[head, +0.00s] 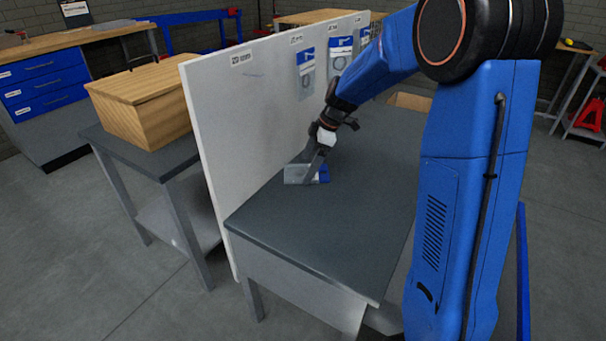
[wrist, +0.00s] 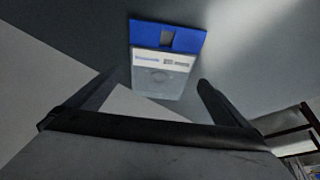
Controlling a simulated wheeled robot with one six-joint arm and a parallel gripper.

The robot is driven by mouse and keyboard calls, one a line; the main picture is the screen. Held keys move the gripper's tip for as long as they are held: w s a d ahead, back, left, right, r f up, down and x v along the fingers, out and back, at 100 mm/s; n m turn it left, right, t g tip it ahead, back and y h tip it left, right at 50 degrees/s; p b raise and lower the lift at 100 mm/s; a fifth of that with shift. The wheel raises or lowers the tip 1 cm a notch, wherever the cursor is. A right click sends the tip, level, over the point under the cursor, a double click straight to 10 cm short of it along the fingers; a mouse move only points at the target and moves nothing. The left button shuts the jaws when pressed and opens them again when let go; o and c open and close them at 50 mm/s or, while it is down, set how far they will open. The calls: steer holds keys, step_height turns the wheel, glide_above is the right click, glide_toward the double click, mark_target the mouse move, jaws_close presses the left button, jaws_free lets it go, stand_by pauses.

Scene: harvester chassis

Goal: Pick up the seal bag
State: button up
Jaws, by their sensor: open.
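The seal bag (head: 297,174) lies on the grey bench top (head: 310,235), near the foot of the white panel. It is a clear bag with a blue header and a printed white strip. I cannot tell whether the fingers touch the bag.
The upright white panel (head: 230,150) stands along the bench's left side. Similar bags (head: 306,82) with blue headers hang on it under labels. A wooden box (head: 145,105) stands on another table beyond the panel. The front of the bench top is clear.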

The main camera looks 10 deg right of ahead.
steer(key=shift+a+f, duration=0.25)
steer(key=shift+f, duration=0.4)
steer(key=c, duration=1.2)
